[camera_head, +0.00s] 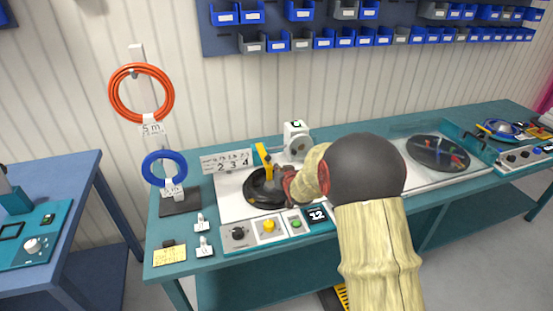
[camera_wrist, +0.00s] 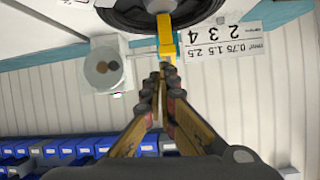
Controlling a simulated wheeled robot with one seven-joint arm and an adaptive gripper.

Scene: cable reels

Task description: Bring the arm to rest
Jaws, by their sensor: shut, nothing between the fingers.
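My arm reaches over the teal workbench (camera_head: 215,262) from the front. My gripper (camera_head: 281,188) is beside the black reel (camera_head: 258,197) on the white machine plate, partly hidden by my own wrist. In the wrist view my gripper (camera_wrist: 163,75) is shut, with nothing seen between the fingertips. A yellow upright piece (camera_head: 265,160) stands at the black reel. It also shows in the wrist view (camera_wrist: 166,38), just beyond the fingertips; I cannot tell whether they touch it.
A white device (camera_head: 297,139) stands behind the reel. A control panel (camera_head: 268,228) lies in front. An orange coil (camera_head: 142,92) and a blue coil (camera_head: 164,168) hang on a stand at left. A clear-covered reel (camera_head: 437,153) is at right. Blue bins (camera_head: 324,41) line the wall.

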